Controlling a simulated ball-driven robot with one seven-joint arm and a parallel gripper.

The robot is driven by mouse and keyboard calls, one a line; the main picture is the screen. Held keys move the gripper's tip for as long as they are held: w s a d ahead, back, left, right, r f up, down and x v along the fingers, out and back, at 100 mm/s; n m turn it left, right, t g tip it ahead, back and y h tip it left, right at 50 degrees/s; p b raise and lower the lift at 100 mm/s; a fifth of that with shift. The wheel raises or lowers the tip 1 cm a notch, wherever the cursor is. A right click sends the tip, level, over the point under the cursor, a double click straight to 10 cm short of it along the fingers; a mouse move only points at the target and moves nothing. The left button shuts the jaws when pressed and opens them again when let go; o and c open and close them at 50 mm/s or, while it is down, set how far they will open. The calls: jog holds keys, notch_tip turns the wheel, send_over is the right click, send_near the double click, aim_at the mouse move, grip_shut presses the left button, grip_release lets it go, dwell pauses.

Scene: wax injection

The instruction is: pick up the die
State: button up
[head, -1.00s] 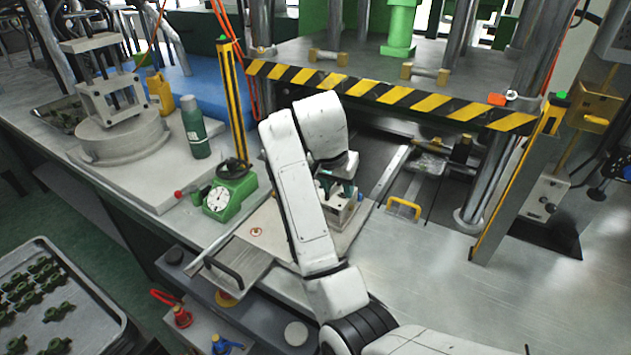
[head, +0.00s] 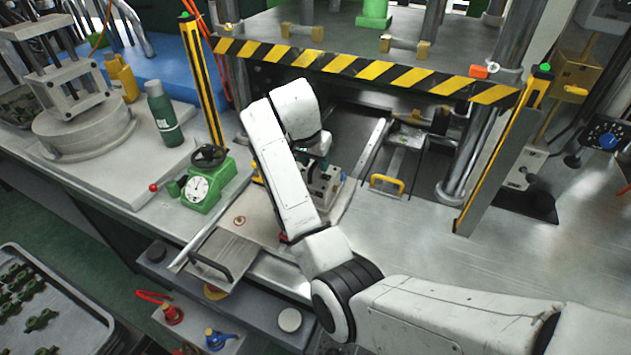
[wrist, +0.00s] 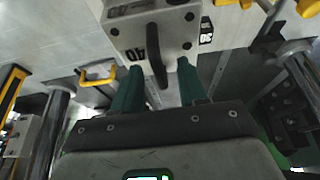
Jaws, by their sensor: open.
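The die is a grey metal block (wrist: 160,28) with dark bolt holes, a "40" marking and a dark handle on its face, at the top middle of the wrist view. In the head view the die (head: 327,182) sits on the plate at the front of the press, partly hidden by my arm. My gripper (wrist: 159,68) has two green fingers spread apart, one on each side of the handle's lower end. The fingers appear apart from the handle, with nothing held. In the head view my gripper (head: 318,158) is just above the die and mostly hidden.
A press with a striped guard (head: 350,68) stands behind the die. A yellow handle (head: 387,184) lies to its right. A green dial gauge (head: 204,188) and a green bottle (head: 164,113) stand to the left. The bench at right (head: 400,235) is clear.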

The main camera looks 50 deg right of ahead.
jog(key=shift+x, duration=0.9)
grip_shut()
dwell(0.7)
jog(key=shift+w+r, duration=0.1)
jog(key=shift+r, duration=0.1)
